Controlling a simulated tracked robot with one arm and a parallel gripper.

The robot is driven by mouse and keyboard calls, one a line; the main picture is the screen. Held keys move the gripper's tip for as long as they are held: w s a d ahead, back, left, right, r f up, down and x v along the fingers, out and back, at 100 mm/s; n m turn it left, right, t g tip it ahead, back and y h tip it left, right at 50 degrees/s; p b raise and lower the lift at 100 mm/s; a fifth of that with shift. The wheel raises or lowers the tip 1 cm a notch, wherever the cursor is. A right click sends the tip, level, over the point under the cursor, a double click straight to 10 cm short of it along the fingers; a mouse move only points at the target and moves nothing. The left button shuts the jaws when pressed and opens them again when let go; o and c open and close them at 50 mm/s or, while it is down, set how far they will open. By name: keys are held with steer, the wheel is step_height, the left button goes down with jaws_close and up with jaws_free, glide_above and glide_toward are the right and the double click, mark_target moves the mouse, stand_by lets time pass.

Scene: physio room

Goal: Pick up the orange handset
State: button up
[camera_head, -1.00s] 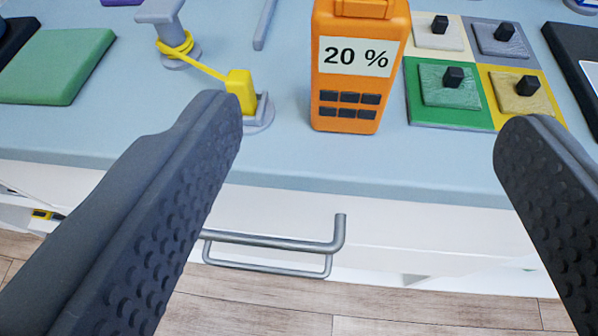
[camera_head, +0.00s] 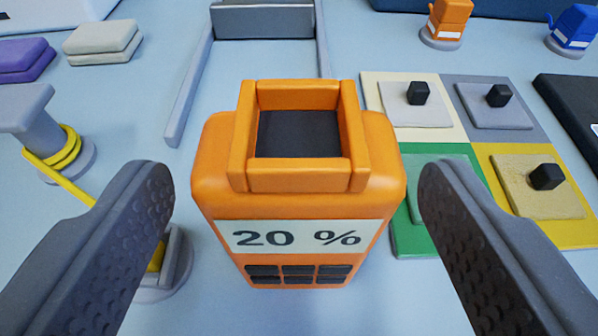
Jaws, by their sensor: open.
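The orange handset (camera_head: 300,215) stands upright on the pale blue tabletop, in the middle of the view. Its front carries a white label reading "20 %" above dark keys, and its top has a square orange rim around a dark recess. My gripper (camera_head: 297,195) is open, with one dark grey finger to the left of the handset and the other to its right. Gaps show between the handset and both fingers, and nothing is held. The handset's back and the right part of its base are hard to see.
A grey post with a yellow cord (camera_head: 62,150) and a grey holder (camera_head: 172,270) are at left. A coloured board with black-knobbed tiles (camera_head: 455,135) is close at right, partly behind the right finger. A grey frame (camera_head: 262,22), a small orange item (camera_head: 447,20) and a blue one (camera_head: 573,28) stand farther back.

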steer(key=x, duration=0.4)
steer(key=shift+w+r, duration=0.1)
steer(key=shift+r, duration=0.05)
steer(key=c, duration=1.1)
steer(key=shift+c, duration=0.2)
steer(key=shift+r, duration=0.1)
steer(key=shift+r, duration=0.9)
steer(key=s+a+r+b, duration=0.1)
steer(key=s+b, duration=0.3)
steer(key=s, duration=0.3)
steer(key=s+a+r+b, duration=0.1)
steer(key=s+b, duration=0.3)
steer(key=s, duration=0.4)
steer(key=shift+s+a+r, duration=0.3)
steer(key=shift+a+r, duration=0.1)
steer(key=shift+a, duration=0.45)
